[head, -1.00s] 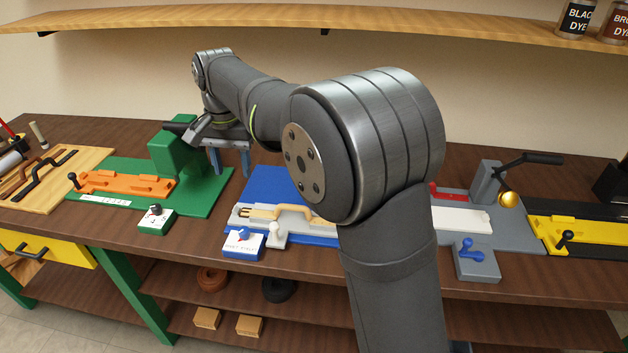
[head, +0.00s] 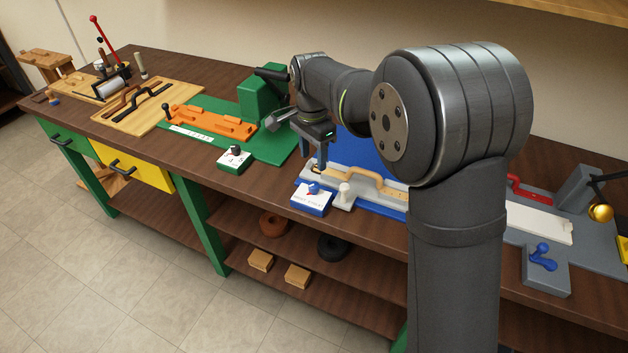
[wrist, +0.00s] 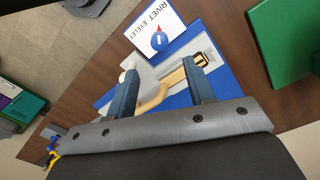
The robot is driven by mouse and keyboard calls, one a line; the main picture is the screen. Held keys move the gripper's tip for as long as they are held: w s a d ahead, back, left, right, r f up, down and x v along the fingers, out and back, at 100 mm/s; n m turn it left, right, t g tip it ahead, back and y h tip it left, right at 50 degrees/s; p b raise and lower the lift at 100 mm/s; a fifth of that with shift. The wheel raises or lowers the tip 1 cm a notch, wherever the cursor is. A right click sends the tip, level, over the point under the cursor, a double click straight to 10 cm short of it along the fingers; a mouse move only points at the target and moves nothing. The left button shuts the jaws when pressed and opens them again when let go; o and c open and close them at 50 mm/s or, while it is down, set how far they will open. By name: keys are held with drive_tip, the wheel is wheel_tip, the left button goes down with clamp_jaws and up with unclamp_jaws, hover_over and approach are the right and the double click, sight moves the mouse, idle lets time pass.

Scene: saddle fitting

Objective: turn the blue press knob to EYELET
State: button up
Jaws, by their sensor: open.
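The blue press knob (head: 312,187) sits on a small white-topped blue box (head: 322,206) at the bench's front edge. In the wrist view the knob (wrist: 158,41) has a light and red mark, and the white label (wrist: 146,24) reads RIVET and EYELET. I cannot tell for sure which word the knob points to. My gripper (head: 315,163) is open and empty, with its blue-grey fingers pointing down above and behind the knob. In the wrist view the gap between the fingertips (wrist: 160,68) lies short of the knob, and they are apart from it.
A blue press base with a tan-handled strap (head: 355,178) and a pale peg (head: 344,190) stand right beside the knob box. A green station (head: 262,103) with its own dial box (head: 234,157) is to the left. A grey station with a blue lever (head: 542,255) is right.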

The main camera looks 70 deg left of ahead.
sight(314, 184)
wheel_tip(314, 184, down, 9)
drive_tip(key=shift+d, duration=0.15)
drive_tip(key=c, duration=1)
